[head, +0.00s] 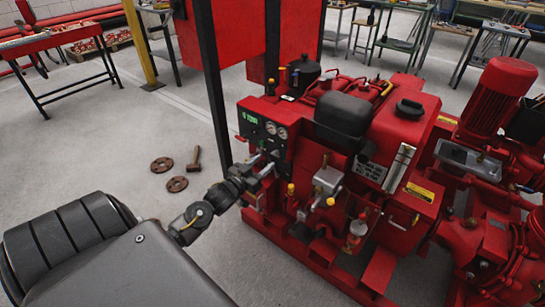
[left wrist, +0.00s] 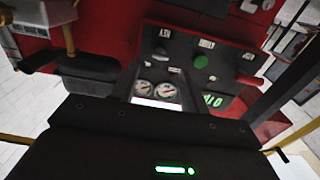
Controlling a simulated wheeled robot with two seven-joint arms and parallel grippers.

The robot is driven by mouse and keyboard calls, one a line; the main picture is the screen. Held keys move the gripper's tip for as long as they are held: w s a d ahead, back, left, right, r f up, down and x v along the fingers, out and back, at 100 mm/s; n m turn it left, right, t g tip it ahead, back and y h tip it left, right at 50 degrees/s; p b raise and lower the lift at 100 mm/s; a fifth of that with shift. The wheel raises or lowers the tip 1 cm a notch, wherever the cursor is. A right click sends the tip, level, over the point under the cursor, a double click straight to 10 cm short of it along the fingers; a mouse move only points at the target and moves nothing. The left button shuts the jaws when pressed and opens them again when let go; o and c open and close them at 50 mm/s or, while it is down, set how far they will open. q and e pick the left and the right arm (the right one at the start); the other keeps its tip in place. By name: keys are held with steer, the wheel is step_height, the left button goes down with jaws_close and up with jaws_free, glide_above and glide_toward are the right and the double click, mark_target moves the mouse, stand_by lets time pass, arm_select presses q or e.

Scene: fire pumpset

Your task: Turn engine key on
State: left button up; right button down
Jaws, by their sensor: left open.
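The red engine's black control panel (head: 262,127) faces my left gripper. In the head view it has a green display and round gauges (head: 276,130). My left gripper (head: 262,168) is open, just below and in front of the panel, with no object seen between its fingers. In the left wrist view the panel (left wrist: 230,73) shows a green round button (left wrist: 202,62), small labelled controls, green lit marks and two white gauges (left wrist: 155,91). I cannot tell which control is the engine key. My black gripper body hides the lower part of that view. My right gripper is out of view.
The red pump motor (head: 500,95) stands to the right of the engine. A dark post (head: 212,85) rises close to the panel's left. A red workbench (head: 50,38) stands at the back left.

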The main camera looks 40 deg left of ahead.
mark_target(273, 154)
arm_select(q)
steer(key=w, duration=0.5)
steer(key=shift+w+a+b, duration=0.1)
steer(key=shift+w+b, duration=0.05)
steer(key=shift+b, duration=0.15)
steer(key=shift+w, duration=0.35)
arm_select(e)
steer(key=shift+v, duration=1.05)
arm_select(q)
steer(key=shift+c, duration=0.2)
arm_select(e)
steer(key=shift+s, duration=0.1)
arm_select(q)
steer(key=shift+c, duration=1.1)
steer(key=c, duration=0.7)
